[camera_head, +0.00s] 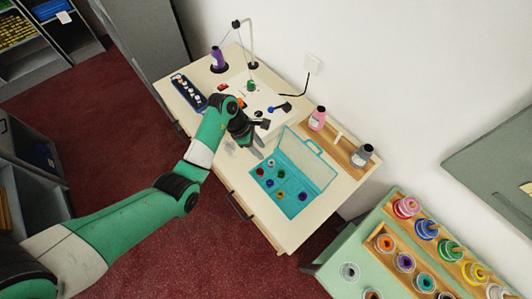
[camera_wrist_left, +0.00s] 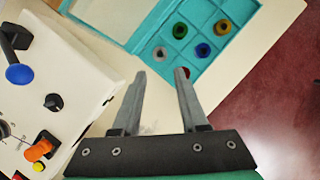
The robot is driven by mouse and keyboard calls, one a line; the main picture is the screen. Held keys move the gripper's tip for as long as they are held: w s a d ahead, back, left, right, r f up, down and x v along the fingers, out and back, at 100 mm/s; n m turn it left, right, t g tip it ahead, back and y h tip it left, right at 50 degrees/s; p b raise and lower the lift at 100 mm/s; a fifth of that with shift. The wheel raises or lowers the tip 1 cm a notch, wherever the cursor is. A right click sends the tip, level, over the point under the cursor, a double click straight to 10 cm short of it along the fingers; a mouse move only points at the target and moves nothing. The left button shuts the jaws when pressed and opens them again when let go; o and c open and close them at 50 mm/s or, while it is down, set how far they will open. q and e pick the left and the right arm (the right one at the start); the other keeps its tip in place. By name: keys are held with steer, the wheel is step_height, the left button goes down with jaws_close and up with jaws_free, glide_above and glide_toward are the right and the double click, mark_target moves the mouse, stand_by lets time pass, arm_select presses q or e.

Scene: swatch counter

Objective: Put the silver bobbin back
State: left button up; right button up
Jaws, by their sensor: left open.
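The open teal bobbin box (camera_head: 307,207) stands on the counter with its lid raised on the far side; it also shows in the wrist view (camera_wrist_left: 135,45). Several coloured bobbins sit in its compartments, among them a red one (camera_wrist_left: 183,72), a green one (camera_wrist_left: 180,30), a blue one (camera_wrist_left: 203,50) and a gold one (camera_wrist_left: 223,27). A faint pale shape (camera_head: 230,147) beside my wrist is too small to identify. My left gripper (camera_head: 257,154) is open and empty, above the counter beside the box; its fingers show in the wrist view (camera_wrist_left: 158,82).
A white machine (camera_wrist_left: 60,80) with a blue-tipped lever (camera_wrist_left: 19,74) and an orange switch (camera_wrist_left: 39,150) stands beside the gripper. A dark blue tray (camera_head: 188,93) and a purple spool (camera_head: 217,58) stand farther back. A wooden rack (camera_head: 343,145) holds bottles behind the box.

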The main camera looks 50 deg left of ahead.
arm_select(q)
steer(key=v, duration=0.3)
steer(key=shift+s+r, duration=0.1)
